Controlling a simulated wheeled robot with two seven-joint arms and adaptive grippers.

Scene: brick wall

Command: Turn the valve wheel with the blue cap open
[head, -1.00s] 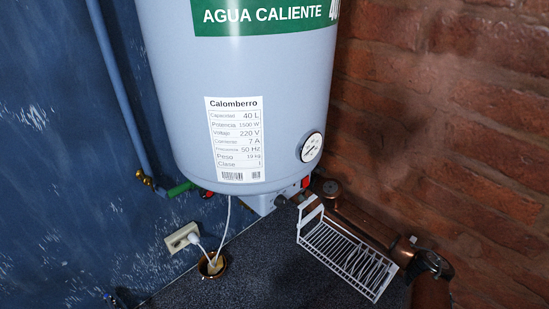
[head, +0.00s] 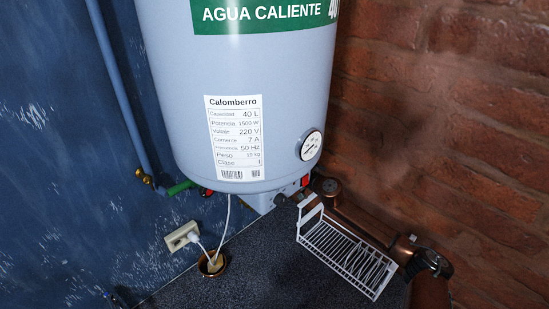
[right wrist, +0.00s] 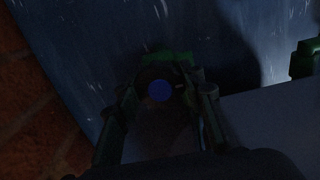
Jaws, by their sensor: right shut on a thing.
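The blue cap (right wrist: 160,91) shows as a dim round disc in the right wrist view. It sits between the fingers of my right gripper (right wrist: 162,96), one finger on each side. The gripper is shut on the valve wheel around the cap. The wheel itself is too dark to make out. A green part (right wrist: 168,59) shows just beyond the cap. My left gripper shows in no view, and my right gripper does not show clearly in the head view.
A water heater (head: 270,110) hangs at the corner of a blue wall (head: 50,150) and a brick wall (head: 440,130). A wire rack (head: 345,262) and copper pipe (head: 360,222) lie below right. Another green pipe part (right wrist: 305,58) is right in the wrist view.

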